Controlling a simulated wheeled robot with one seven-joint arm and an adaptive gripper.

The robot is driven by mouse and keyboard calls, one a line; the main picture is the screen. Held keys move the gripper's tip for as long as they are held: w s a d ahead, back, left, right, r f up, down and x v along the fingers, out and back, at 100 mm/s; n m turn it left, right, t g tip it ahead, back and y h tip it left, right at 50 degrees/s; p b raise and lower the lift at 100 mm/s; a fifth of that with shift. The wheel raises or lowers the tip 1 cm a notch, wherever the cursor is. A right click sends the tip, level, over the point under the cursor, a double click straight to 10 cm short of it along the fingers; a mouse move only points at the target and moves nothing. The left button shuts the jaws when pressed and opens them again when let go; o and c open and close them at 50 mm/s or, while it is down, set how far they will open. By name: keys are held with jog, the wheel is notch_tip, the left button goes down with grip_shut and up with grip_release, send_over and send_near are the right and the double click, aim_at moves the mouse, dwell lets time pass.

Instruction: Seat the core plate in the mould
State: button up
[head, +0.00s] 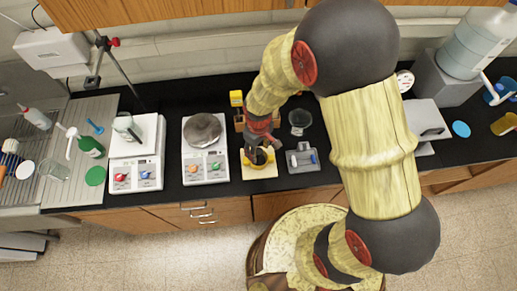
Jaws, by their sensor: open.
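My gripper (258,152) is open and points down at the front of the black bench, near its middle. Just below it is a yellow square pad (262,173) with a dark round piece (257,157) on it. The gripper partly covers this piece, and I cannot tell whether the fingers touch it. A grey block (302,165) with a bluish part on top sits just right of the pad. At this size I cannot tell for sure which of these is the core plate and which is the mould.
Left of the pad stand a scale (204,172) bearing a grey round lump and another scale (137,178) with a glass vessel. A dark round dish (299,118) and a small yellow box (236,98) are behind. A sink (105,110) with bottles is at far left. My arm hides bench to the right.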

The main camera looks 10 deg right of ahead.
notch_tip(320, 180, up, 7)
jog(key=p, duration=0.4)
jog(key=shift+r+p, duration=0.1)
jog(key=shift+p, duration=0.3)
